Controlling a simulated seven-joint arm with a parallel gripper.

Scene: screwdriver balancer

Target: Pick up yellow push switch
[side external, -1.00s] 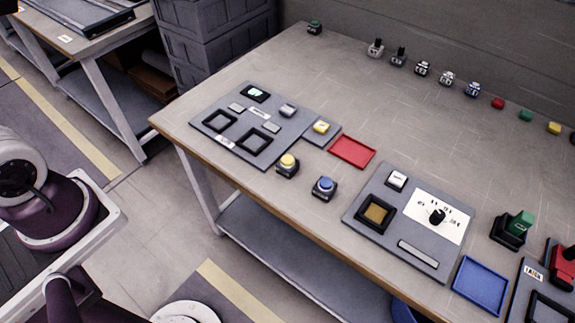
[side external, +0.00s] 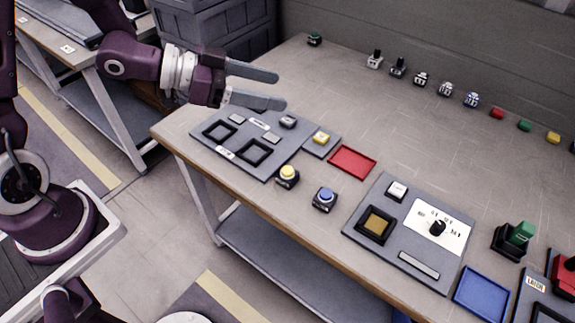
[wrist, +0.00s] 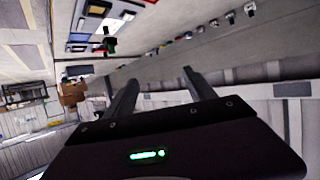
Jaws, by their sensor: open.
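A yellow push switch (side external: 287,176), a round yellow button on a dark square base, stands near the table's front edge, beside the grey panel's right corner.
A blue push switch (side external: 325,199) stands right of the yellow one. A red tray (side external: 352,161), a grey panel with a dial (side external: 410,262) and a blue tray (side external: 481,288) lie farther right. Several small switches and caps line the back. Bare table separates that row from the panels.

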